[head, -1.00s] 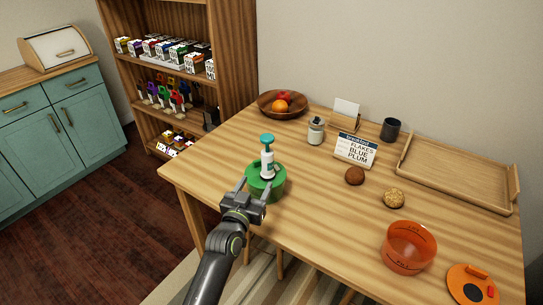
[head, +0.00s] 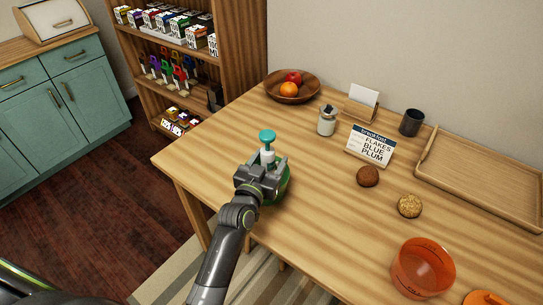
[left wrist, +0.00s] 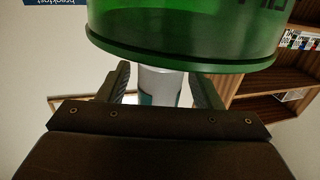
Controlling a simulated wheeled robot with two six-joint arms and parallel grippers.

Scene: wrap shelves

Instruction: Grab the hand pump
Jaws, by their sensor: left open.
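The hand pump has a teal top (head: 267,137) and a white body (head: 267,156). It stands upright at a green round container (head: 283,187) near the left front of the table. In the left wrist view the container (left wrist: 185,35) fills the top, and the pump's white body (left wrist: 160,86) shows between the fingers. My left gripper (head: 266,163) is open, with one finger on each side of the white body; I cannot tell whether they touch it. The gripper hides part of the pump and container in the head view. My right gripper is not in view.
Shelves (head: 243,60) stand behind at left.

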